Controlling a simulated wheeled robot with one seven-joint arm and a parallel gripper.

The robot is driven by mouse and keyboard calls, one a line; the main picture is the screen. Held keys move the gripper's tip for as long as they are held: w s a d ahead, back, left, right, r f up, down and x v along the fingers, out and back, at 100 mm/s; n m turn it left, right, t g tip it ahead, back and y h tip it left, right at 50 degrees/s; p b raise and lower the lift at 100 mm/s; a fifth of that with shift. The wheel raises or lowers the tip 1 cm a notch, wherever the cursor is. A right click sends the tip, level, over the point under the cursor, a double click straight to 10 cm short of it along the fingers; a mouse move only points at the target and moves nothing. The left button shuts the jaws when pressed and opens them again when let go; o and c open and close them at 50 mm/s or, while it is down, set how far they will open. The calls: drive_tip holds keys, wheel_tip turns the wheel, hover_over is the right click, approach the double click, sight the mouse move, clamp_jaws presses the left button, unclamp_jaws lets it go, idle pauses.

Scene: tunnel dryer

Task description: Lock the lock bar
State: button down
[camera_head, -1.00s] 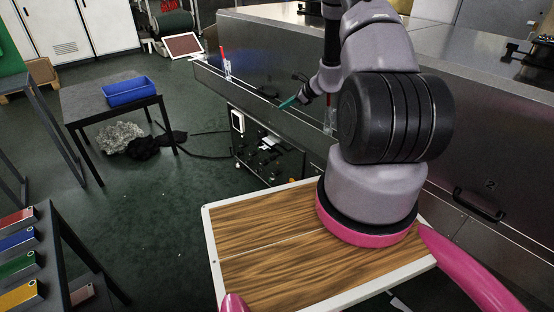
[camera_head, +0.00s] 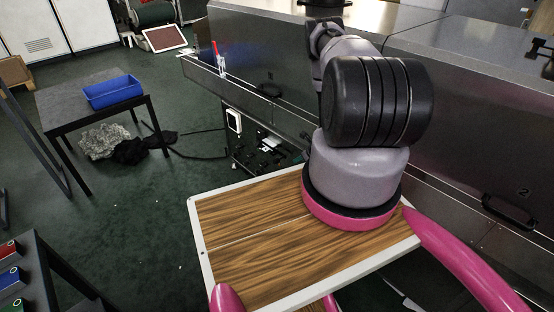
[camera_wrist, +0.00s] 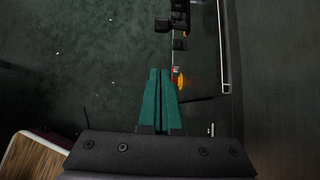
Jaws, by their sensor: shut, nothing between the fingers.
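My gripper (camera_wrist: 160,72) shows in the wrist view with its green fingers together and nothing between them. In the head view it is hidden behind my arm. In the wrist view a slim dark bar-like part (camera_wrist: 179,22) runs down toward the fingertips, ending in a red and orange piece (camera_wrist: 178,80) just right of them. I cannot tell whether it is the lock bar, or whether the fingers touch it. In the head view an upright red and white piece (camera_head: 217,57) stands at the ledge of the metal dryer (camera_head: 290,60).
A dark frame edge (camera_wrist: 225,50) stands right of the fingers in the wrist view. An open equipment bay (camera_head: 262,145) lies under the dryer ledge. A blue bin (camera_head: 112,92) sits on a dark table (camera_head: 60,110) at left.

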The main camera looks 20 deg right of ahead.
drive_tip(key=shift+w, duration=0.1)
drive_tip(key=w+r+x, duration=0.1)
drive_tip(key=w+x, duration=0.1)
drive_tip(key=x, duration=1.1)
drive_tip(key=shift+a+r, duration=0.4)
